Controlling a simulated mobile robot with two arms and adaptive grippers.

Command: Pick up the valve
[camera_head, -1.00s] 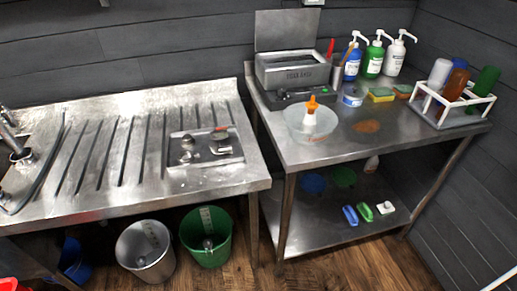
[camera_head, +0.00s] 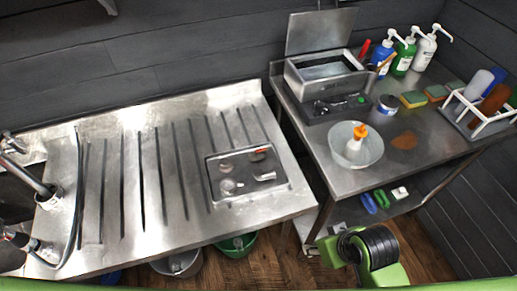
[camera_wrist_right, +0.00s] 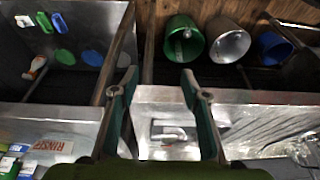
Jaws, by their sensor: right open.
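A shallow metal tray (camera_head: 214,192) lies on the ribbed draining worktop on the left, with a few small metal fittings in it. One fitting (camera_head: 258,155) at the tray's back has a red part, perhaps a valve handle. Another fitting (camera_head: 264,177) lies on the right and a rounder one (camera_head: 229,186) at the front left. I cannot tell for sure which is the valve. In the right wrist view my right gripper (camera_wrist_right: 158,78) is open and empty, its fingers apart. A bent metal fitting (camera_wrist_right: 168,133) shows beyond and between them. My left gripper is not in view.
A right-hand steel table (camera_head: 350,182) holds a clear bowl (camera_head: 376,152) with an orange-tipped bottle, pump bottles, sponges and a white rack (camera_head: 478,122). A sink and hose are at far left. Buckets (camera_wrist_right: 183,42) stand on the floor. The worktop left of the tray is clear.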

